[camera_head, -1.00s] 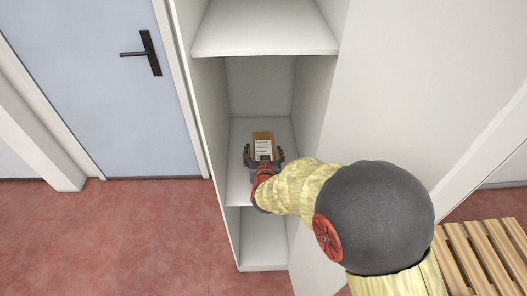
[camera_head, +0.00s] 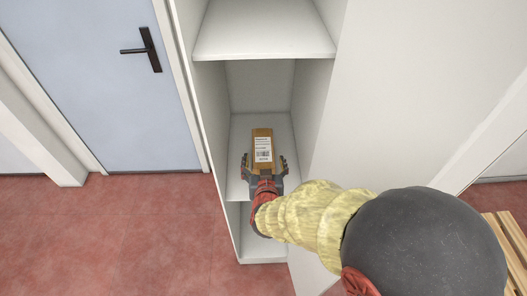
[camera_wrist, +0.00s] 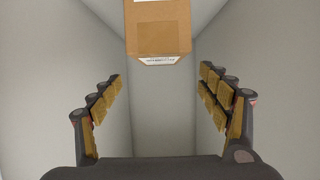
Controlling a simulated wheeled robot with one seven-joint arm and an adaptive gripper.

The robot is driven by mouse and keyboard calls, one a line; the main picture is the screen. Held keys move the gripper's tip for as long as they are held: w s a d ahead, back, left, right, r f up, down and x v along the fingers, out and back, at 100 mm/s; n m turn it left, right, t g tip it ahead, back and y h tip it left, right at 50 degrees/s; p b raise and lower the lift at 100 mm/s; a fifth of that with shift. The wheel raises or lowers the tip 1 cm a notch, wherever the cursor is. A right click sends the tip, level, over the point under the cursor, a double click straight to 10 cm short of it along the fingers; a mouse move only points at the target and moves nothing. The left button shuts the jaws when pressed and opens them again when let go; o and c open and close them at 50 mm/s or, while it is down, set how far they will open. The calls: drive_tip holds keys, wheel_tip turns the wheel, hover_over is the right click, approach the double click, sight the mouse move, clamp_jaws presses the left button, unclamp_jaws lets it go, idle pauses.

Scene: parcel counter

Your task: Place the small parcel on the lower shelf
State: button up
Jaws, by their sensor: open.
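The small parcel (camera_head: 262,148) is a brown cardboard box with a white label. It rests on the white shelf (camera_head: 240,128) below the upper shelf in the tall cabinet. In the wrist view the parcel (camera_wrist: 157,30) shows at the top, beyond the fingertips, with clear space between it and the fingers. My gripper (camera_head: 265,164) is open at the near side of the parcel, over the shelf's front part. The wrist view shows both fingers of my gripper (camera_wrist: 161,76) spread wide with nothing between them.
The upper shelf (camera_head: 263,35) lies above, and the cabinet's side walls (camera_head: 312,110) are close on both sides. A lower compartment (camera_head: 262,248) is open underneath. A blue door (camera_head: 110,90) stands at the left, and a slatted wooden surface (camera_head: 507,235) at the lower right.

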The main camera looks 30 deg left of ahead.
drive_tip(key=shift+v, duration=1)
